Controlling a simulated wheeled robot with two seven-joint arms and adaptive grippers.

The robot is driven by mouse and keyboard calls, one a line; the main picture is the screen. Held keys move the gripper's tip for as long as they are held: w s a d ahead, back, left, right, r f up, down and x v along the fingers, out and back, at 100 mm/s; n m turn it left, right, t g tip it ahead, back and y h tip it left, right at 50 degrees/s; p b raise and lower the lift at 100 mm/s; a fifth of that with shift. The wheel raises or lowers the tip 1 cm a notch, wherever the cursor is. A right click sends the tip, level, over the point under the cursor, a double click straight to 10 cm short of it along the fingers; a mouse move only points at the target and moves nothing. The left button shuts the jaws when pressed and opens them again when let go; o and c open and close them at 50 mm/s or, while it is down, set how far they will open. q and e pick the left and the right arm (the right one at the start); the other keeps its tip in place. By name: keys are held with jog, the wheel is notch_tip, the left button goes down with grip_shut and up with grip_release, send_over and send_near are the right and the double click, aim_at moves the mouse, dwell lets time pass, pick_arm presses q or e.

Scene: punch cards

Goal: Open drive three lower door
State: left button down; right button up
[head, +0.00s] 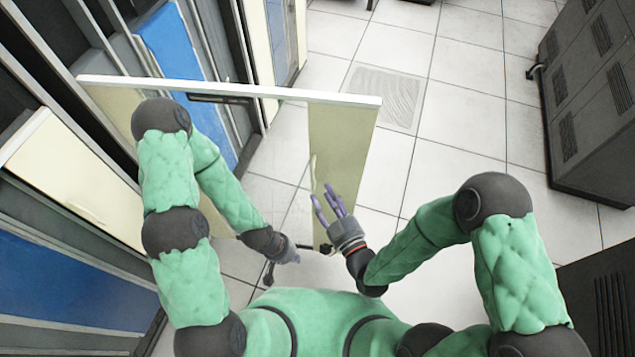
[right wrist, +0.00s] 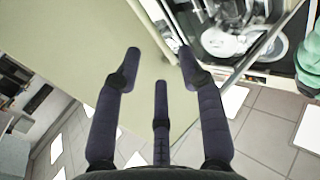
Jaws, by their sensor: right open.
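The cream door (head: 342,150) stands swung out from the cabinet row, its pale top edge crossing the middle of the head view. My left arm covers part of it. My left gripper (head: 288,253) is low in front of the door; its fingers are too small to read. My right gripper (head: 328,202) is open and empty, fingers pointing up in front of the door's outer part. In the right wrist view, its spread fingers (right wrist: 160,70) show before a broad cream panel (right wrist: 70,45), with no clear contact.
Blue and cream cabinet fronts (head: 185,50) line the left. In the right wrist view, a dark opening with round metallic parts (right wrist: 232,38) shows at upper right. Dark grey cabinets (head: 590,100) stand at right. The tiled floor (head: 450,70) between is clear.

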jog(key=shift+v, duration=2.45)
jog(key=w+d+f+m+g+h, duration=0.2)
jog(key=f+g, duration=0.1)
jog(key=f, duration=0.3)
jog(key=w+d+f+m+g+h, duration=0.1)
jog(key=w+d+f+g+h, duration=0.2)
jog(key=f, duration=0.4)
jog(key=s+d+f+m+g, duration=0.3)
jog(key=s+f+m+g, duration=0.2)
jog(key=s+f+g, duration=0.4)
jog(key=shift+s+d+f+m, duration=0.2)
jog(key=shift+s+f+m, duration=0.1)
jog(key=shift+s+f, duration=0.35)
